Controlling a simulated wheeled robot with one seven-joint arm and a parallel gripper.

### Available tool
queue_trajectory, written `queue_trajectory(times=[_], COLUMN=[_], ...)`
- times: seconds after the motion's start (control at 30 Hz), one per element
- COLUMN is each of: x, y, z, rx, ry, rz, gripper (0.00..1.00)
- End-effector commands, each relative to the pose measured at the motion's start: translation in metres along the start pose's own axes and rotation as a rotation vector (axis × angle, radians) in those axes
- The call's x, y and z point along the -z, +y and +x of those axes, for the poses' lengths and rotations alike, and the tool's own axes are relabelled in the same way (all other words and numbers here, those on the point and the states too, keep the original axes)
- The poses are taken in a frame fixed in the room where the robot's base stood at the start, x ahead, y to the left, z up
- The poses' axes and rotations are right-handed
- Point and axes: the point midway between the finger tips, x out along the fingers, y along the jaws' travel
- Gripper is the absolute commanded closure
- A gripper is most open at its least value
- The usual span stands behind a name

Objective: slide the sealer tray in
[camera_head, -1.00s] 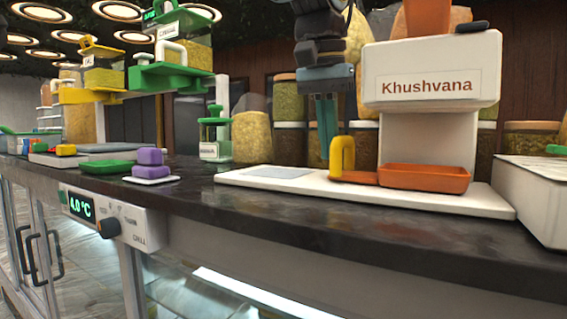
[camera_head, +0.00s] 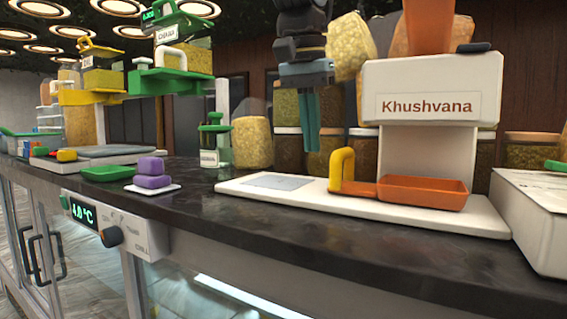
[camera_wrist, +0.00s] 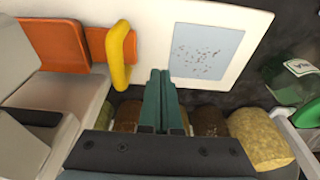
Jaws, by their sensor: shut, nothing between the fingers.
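The orange sealer tray (camera_head: 424,192) sits on the white base of the sealer (camera_head: 433,88) labelled "Khushvana", partly out in front of its column. A yellow upright handle (camera_head: 341,171) is joined to its left end by an orange arm. My gripper (camera_head: 312,150) is shut and empty, pointing down just left of and behind the handle, above the base's far side. In the wrist view, my shut fingers (camera_wrist: 160,75) lie right of the yellow handle (camera_wrist: 121,55), with a gap between them. The orange tray (camera_wrist: 57,45) shows at the left there.
A pale grey pad (camera_head: 277,182) lies on the base's left part. Filled jars (camera_head: 288,145) stand behind. Purple blocks (camera_head: 151,172) on a white plate and a green tray (camera_head: 107,173) lie left. A white box (camera_head: 530,215) is at right. The dark counter in front is clear.

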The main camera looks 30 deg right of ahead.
Motion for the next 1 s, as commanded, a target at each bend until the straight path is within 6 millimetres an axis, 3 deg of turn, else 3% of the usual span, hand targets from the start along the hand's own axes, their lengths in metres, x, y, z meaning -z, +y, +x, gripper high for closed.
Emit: queue_trajectory(times=[0.03, 0.53, 1.0], x=[0.002, 0.011, 0.012], y=[0.000, 0.000, 0.000], z=[-0.010, -0.056, -0.058], rx=[0.000, 0.000, 0.000], ry=[0.000, 0.000, 0.000], rz=[0.000, 0.000, 0.000], gripper=[1.00, 1.00, 1.00])
